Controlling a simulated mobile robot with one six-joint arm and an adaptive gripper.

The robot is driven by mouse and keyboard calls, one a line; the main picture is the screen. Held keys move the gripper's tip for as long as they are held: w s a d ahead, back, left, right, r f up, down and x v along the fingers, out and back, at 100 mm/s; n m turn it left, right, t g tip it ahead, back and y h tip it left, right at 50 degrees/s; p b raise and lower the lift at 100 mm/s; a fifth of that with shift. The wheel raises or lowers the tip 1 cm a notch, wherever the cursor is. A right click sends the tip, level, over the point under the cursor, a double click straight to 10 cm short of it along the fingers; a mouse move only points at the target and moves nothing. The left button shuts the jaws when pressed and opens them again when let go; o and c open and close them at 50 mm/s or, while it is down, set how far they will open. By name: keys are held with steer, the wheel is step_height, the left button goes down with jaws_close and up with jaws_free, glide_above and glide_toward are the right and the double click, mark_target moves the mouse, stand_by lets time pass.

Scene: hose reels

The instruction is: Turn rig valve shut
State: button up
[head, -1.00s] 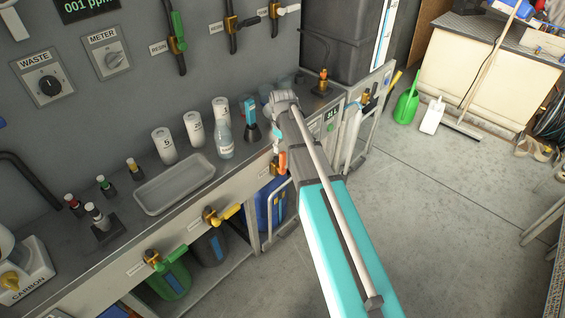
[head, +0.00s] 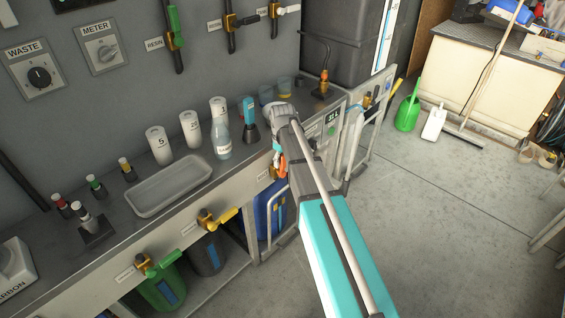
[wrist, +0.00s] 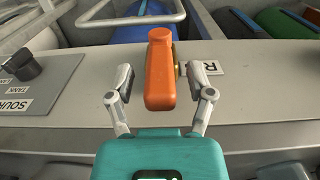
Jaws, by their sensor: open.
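The rig valve's orange handle (wrist: 160,70) stands out from the pale bench front in the wrist view, in front of a brass fitting (wrist: 177,62). A label beginning with R (wrist: 215,69) is to its right. My gripper (wrist: 161,78) is open, with one finger on each side of the handle. Small gaps show between the fingers and the handle, so it is not gripped. In the head view the orange handle (head: 281,167) is just below my wrist, and my arm hides much of the area around it.
A dark source knob (wrist: 18,65) is left of the handle in the wrist view. A metal rail (wrist: 130,14) runs near the handle's top. In the head view, bottles and a tray (head: 150,208) stand on the bench. Open floor (head: 440,230) is at right.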

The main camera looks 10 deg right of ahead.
steer(key=shift+c, duration=0.2)
jaws_close()
steer(key=shift+a, duration=0.15)
stand_by(0.4)
steer(key=shift+w+d, duration=0.1)
steer(key=shift+d, duration=0.1)
